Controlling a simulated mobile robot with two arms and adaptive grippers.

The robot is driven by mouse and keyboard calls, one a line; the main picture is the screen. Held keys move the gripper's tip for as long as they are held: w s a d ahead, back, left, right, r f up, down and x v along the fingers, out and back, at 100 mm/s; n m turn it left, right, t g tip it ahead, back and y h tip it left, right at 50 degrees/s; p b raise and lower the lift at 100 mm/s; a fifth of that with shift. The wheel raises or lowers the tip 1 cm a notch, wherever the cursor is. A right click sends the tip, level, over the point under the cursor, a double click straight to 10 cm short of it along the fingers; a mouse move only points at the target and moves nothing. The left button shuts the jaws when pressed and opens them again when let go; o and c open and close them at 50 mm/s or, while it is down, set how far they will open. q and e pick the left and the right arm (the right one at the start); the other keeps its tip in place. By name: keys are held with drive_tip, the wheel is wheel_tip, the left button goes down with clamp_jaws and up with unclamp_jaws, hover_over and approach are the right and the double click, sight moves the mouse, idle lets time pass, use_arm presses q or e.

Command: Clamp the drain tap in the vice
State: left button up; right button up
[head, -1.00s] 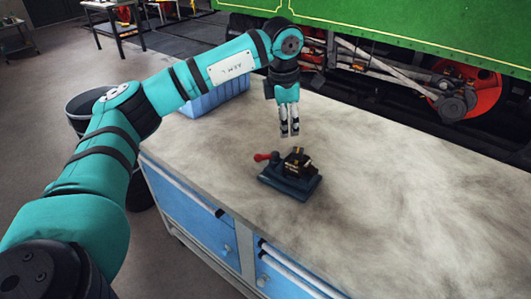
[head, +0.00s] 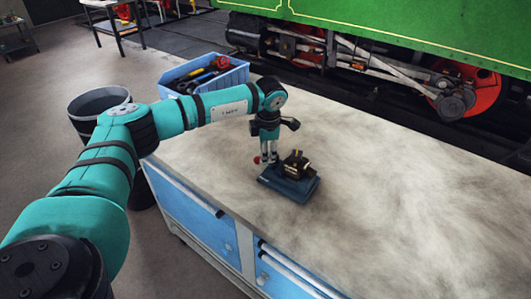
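The vice (head: 290,185) stands on the workbench, a dark blue-grey base with dark jaws on top. A small brass-coloured piece (head: 297,157) shows at the jaws; it may be the drain tap, but it is too small to tell how it is seated. The red knob of the vice handle (head: 257,160) shows at the vice's left side. My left gripper (head: 268,161) points down just right of this knob, at the handle. Its two fingers look close together, and whether they grip the handle cannot be told. My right gripper is not in view.
A blue crate (head: 238,78) with tools stands at the bench's far left corner, behind my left arm. A dark bin (head: 98,103) stands on the floor left of the bench. The bench top (head: 410,190) is clear to the right. A green locomotive (head: 430,30) stands behind.

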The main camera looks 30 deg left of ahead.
use_arm(q)
drive_tip(key=shift+w+a+f, duration=0.1)
drive_tip(key=shift+f, duration=0.5)
drive_tip(key=shift+w+a+f, duration=0.1)
drive_tip(key=shift+f, duration=0.5)
clamp_jaws()
